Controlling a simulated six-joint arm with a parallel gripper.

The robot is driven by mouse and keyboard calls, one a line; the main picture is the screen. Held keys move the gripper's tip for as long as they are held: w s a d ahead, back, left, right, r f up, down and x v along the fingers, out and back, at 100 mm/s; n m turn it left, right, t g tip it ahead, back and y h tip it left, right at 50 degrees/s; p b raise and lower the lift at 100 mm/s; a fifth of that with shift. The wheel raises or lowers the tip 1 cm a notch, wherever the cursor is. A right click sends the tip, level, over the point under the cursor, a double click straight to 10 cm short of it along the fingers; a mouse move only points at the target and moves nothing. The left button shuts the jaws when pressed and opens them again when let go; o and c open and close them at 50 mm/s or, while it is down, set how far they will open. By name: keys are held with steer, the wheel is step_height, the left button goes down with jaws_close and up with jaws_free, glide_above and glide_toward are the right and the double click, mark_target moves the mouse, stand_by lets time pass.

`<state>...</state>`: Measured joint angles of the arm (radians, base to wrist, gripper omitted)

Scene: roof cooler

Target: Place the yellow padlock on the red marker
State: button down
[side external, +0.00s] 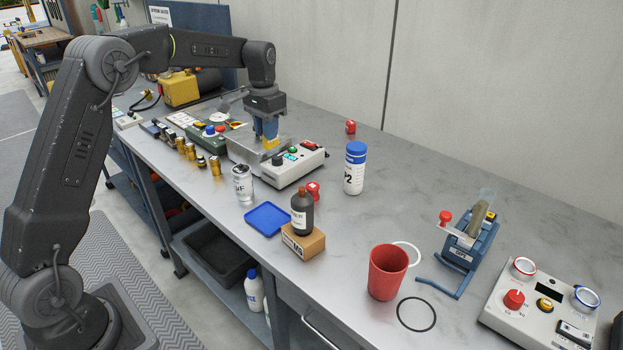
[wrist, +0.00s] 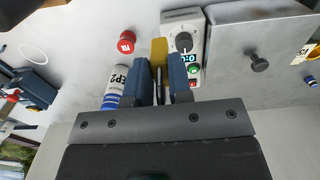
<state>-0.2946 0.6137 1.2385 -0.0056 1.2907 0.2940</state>
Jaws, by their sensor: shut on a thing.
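My gripper (side external: 267,133) is shut on the yellow padlock (side external: 270,143), just above or at the edge of the grey control box; contact with the box is unclear. Another small red item (side external: 351,127) is near the wall. I cannot tell which is the red marker.
The control box (side external: 300,164) has a knob and buttons beside a metal housing.

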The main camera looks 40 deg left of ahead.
steer(key=shift+w+d+f, duration=0.95)
steer(key=shift+d+f, duration=0.55)
steer(key=shift+f, duration=0.2)
steer(key=shift+w+d+f, duration=0.95)
steer(key=shift+d+f, duration=0.5)
steer(key=shift+f, duration=0.3)
steer(key=shift+w+d+f, duration=0.95)
steer(key=shift+d+f, duration=0.55)
steer(key=shift+f, duration=0.2)
steer(key=shift+f, duration=0.15)
steer(key=c, duration=1)
jaws_free()
steer(key=shift+c, duration=0.2)
